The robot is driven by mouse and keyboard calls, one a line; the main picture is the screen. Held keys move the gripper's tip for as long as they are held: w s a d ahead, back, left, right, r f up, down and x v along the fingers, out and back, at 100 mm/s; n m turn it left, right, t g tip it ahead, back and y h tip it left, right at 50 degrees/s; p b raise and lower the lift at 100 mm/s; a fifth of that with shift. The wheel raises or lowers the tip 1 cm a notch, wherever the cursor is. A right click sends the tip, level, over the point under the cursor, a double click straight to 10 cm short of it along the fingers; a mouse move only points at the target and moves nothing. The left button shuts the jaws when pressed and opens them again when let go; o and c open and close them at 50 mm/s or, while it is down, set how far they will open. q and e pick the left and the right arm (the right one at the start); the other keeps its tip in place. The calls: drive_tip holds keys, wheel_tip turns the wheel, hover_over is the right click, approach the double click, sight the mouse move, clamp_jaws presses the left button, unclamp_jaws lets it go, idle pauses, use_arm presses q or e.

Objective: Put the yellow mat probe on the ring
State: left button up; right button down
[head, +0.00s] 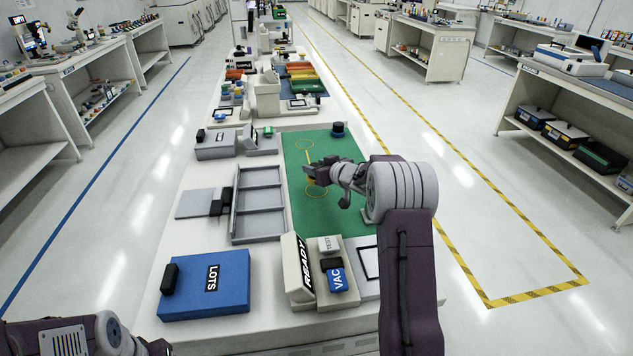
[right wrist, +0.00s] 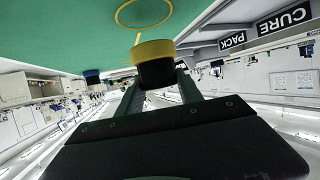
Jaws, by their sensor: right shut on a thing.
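My right gripper (head: 318,181) is over the green mat (head: 340,215) in the head view, its fingers pointing left. It is shut on the yellow mat probe, a short black cylinder with a yellow band (right wrist: 154,51) in the right wrist view. In the head view only a small yellow part of the probe (head: 310,181) shows at the fingertips. A thin yellow ring (right wrist: 143,13) is drawn on the mat just beyond the probe in the right wrist view; the probe appears beside it. Whether the probe touches the mat I cannot tell. My left gripper is out of view.
A dark blue round piece (head: 338,130) stands at the mat's far edge. A grey divided tray (head: 236,212) lies left of the mat. The READY block (head: 298,272), VAC block (head: 337,280) and blue LOTS box (head: 206,286) stand nearer me.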

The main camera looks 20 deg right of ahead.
wheel_tip(320, 180, down, 4)
drive_tip(key=shift+f+b, duration=0.1)
drive_tip(key=shift+b, duration=1)
drive_tip(key=c, duration=0.8)
unclamp_jaws()
drive_tip(key=shift+o, duration=0.2)
